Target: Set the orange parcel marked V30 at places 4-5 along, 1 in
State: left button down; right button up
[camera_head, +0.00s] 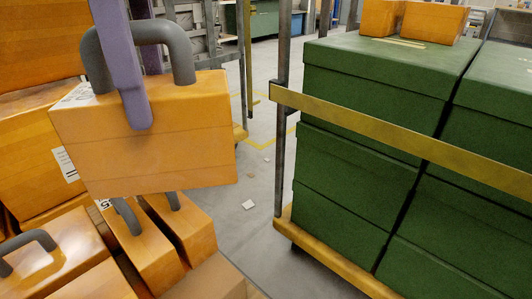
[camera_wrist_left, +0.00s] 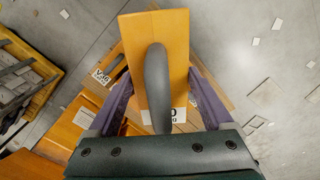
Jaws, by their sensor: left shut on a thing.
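My left gripper (camera_head: 138,112), with purple fingers, is shut on an orange parcel (camera_head: 188,145) with a grey arched handle. It holds the parcel slightly tilted above other orange parcels at the left. In the left wrist view the held parcel (camera_wrist_left: 178,50) sits between the purple fingers (camera_wrist_left: 160,100), handle toward the camera. Its white label is partly covered; only a final "0" shows, so I cannot read the whole mark. My right gripper is not in view.
Orange handled parcels (camera_head: 165,228) stand close below the held one, and more (camera_head: 45,258) fill the lower left. Green boxes (camera_head: 355,130) are stacked at the right behind a yellow rail (camera_head: 400,135).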

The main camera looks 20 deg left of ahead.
aim_at(163, 151)
pick_arm(q)
jog(key=f+n+b, duration=0.1)
jog(key=f+n, duration=0.1)
jog(key=f+n+b, duration=0.1)
jog(key=f+b, duration=0.1)
jog(key=f, duration=0.1)
jog(key=f+n+b, duration=0.2)
jog(key=f, duration=0.1)
jog(key=shift+w+a+f+n, duration=0.15)
jog(key=shift+a+f+n, duration=0.05)
jog(key=shift+a+n, duration=0.1)
jog(key=shift+w+f+n+b, duration=0.1)
jog(key=shift+f+n+b, duration=0.6)
jog(key=shift+n, duration=0.1)
notch_tip(163, 151, down, 20)
jog(key=b, duration=0.6)
jog(key=shift+b, duration=0.3)
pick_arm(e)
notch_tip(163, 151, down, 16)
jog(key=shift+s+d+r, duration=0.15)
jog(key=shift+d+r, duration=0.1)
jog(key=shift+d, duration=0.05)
pick_arm(q)
jog(key=shift+c, duration=1.2)
grip_release()
jog(key=shift+f, duration=0.1)
jog(key=shift+o, duration=1.2)
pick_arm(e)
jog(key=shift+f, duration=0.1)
